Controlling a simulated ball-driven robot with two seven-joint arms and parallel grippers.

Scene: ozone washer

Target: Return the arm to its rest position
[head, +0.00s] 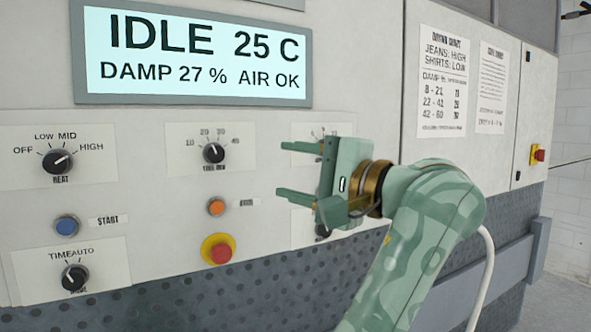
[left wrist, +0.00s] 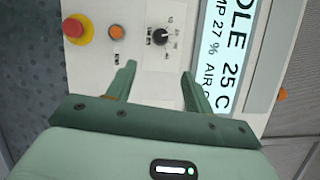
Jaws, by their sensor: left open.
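My left gripper (head: 283,170) is open and empty in front of the control panel, its two green fingers pointing left in the head view. It stands to the right of the middle dial (head: 213,152) and the orange button (head: 216,207), with no visible contact. In the left wrist view the open fingers (left wrist: 158,70) point toward the panel, with the middle dial (left wrist: 159,37) beyond the gap between them. My gripper and wrist hide part of another dial plate (head: 325,131) in the head view. My right gripper is in neither view.
A display (head: 195,55) reads IDLE 25 C, DAMP 27 %, AIR OK. A heat knob (head: 57,161), a blue start button (head: 67,226), a time/auto knob (head: 75,277) and a red stop button (head: 218,249) are on the panel. Paper notices (head: 442,82) hang at right.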

